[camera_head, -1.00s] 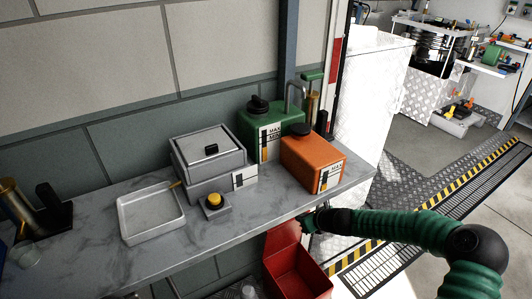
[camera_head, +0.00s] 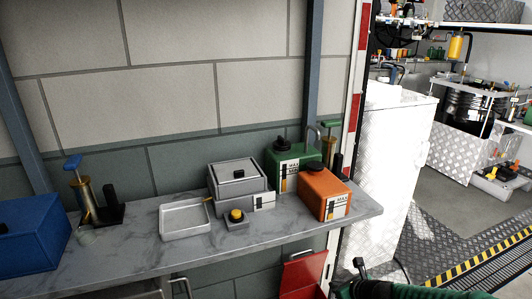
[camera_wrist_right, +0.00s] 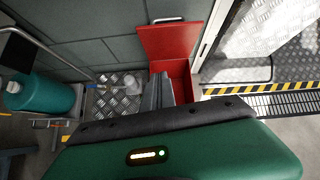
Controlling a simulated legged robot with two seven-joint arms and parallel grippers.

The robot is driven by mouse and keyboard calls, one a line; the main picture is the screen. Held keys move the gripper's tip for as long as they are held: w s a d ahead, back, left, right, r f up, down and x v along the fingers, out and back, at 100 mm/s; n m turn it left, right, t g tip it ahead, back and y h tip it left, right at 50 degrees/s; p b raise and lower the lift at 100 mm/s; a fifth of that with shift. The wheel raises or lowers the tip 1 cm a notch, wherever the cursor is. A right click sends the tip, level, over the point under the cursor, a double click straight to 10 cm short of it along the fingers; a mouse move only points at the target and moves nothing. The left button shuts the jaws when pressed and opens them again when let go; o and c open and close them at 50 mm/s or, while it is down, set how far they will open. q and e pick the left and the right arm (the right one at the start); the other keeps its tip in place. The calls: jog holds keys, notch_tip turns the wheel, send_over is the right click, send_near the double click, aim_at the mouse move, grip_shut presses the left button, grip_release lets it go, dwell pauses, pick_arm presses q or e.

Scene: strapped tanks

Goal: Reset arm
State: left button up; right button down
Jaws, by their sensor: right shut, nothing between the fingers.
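My right arm is green and black and enters at the bottom right of the head view. Its gripper (camera_head: 358,268) is low there, below and to the right of the marble-patterned bench (camera_head: 110,262), in front of the white cabinet. In the right wrist view the grey fingers (camera_wrist_right: 158,91) are together with nothing between them. They appear in front of an open red box (camera_wrist_right: 178,70); the distance between them is hard to tell. My left gripper is not seen.
The bench holds a blue box (camera_head: 32,236), a white tray (camera_head: 186,219), a grey box (camera_head: 236,181), a yellow button (camera_head: 236,215), a green tank (camera_head: 290,160) and an orange tank (camera_head: 323,193). A white cabinet (camera_head: 399,165) stands right. A teal cylinder (camera_wrist_right: 25,95) lies left in the wrist view.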

jog(key=s+a+r+n+g+p, duration=0.3)
jog(key=s+a+r+n+p, duration=0.5)
jog(key=s+n, duration=0.5)
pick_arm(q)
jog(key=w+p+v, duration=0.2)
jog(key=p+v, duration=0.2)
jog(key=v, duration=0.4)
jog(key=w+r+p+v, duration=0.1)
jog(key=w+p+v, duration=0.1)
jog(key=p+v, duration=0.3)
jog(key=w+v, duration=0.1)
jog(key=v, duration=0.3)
pick_arm(e)
jog(key=s+d+r+n+g+h, duration=0.1)
jog(key=s+d+r+n, duration=0.1)
jog(key=s+r+n, duration=0.5)
jog(key=s+d+r+n+g+h, duration=0.2)
jog(key=s+d+r+n, duration=0.1)
jog(key=s+r+n, duration=0.4)
jog(key=s+n, duration=0.2)
jog(key=n, duration=0.1)
jog(key=shift+s+r, duration=0.4)
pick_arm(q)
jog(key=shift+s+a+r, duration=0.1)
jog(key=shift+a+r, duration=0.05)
pick_arm(e)
jog(key=shift+s, duration=0.1)
